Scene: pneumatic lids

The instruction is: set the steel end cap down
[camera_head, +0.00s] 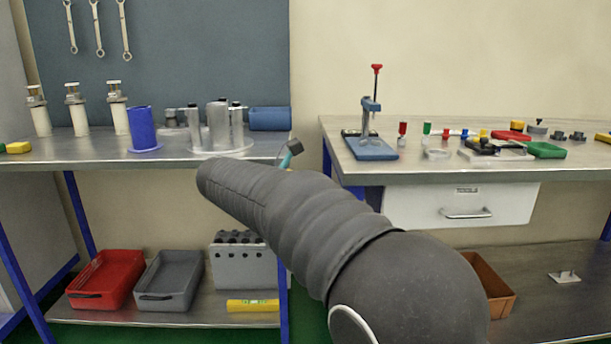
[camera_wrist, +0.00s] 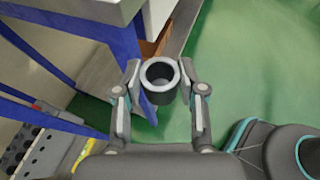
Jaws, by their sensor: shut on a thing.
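The steel end cap (camera_wrist: 160,98) is a short grey cylinder with a pale rim and a dark round opening facing the wrist camera. My gripper (camera_wrist: 160,75) is shut on it, one finger on each side. In the wrist view the cap hangs in the air, with the green floor and a blue table leg behind it. In the head view my arm covers most of the gripper, and the cap cannot be made out there.
The left bench (camera_head: 80,150) carries a blue cylinder (camera_head: 143,127), grey cylinders (camera_head: 218,125) and several white cylinders. The right bench (camera_head: 400,172) holds a small press (camera_head: 370,135) and many small parts. Red (camera_head: 105,280) and grey (camera_head: 169,281) bins stand on the lower shelf.

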